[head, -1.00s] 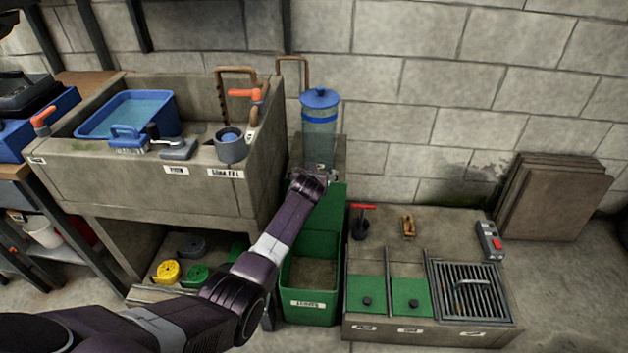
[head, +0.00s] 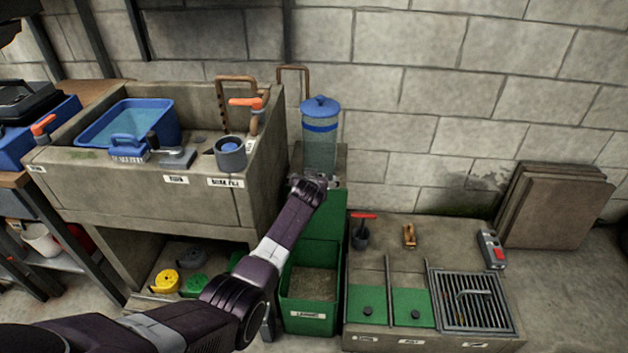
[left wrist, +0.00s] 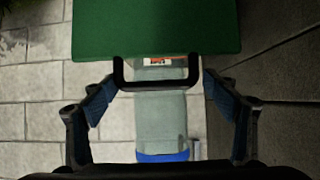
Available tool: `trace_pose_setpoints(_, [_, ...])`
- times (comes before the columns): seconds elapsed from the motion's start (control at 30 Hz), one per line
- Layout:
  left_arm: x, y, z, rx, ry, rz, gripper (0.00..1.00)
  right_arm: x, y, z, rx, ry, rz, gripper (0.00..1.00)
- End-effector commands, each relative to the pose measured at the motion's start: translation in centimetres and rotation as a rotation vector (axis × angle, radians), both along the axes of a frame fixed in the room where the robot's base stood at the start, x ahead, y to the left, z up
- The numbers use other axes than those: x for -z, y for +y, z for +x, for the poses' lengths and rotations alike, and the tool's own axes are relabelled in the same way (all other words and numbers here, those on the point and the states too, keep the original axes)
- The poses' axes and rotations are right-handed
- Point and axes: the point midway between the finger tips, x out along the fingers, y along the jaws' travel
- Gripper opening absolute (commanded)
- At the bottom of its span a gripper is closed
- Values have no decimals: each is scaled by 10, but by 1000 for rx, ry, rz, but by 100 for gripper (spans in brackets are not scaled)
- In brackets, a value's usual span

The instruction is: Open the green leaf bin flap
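The green leaf bin (head: 308,318) stands on the floor beside the stone sink, with a white label on its front. Its green flap (head: 322,226) is raised at the back, and brown contents show inside the bin. In the left wrist view the flap (left wrist: 155,28) fills the top, with a black handle (left wrist: 156,84) on its edge. My left gripper (head: 312,184) is at the flap's top edge. In the wrist view its fingers (left wrist: 158,88) are spread on either side of the handle, with nothing clamped. My right gripper is not in view.
A clear canister with a blue lid (head: 320,135) stands just behind the flap. The stone sink (head: 130,200) is at left. A low block with green lids and a metal grate (head: 472,300) adjoins the bin at right.

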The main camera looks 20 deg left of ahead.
Motion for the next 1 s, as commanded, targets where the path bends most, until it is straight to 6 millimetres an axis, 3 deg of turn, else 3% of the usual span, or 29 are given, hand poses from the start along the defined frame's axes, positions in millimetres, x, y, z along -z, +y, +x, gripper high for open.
trace_pose_setpoints(0.37, [-11,-7,-19,1,-2,-2,80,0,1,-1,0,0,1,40])
trace_pose_setpoints(1.0, [-54,-24,-86,0,0,0,80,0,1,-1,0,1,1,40])
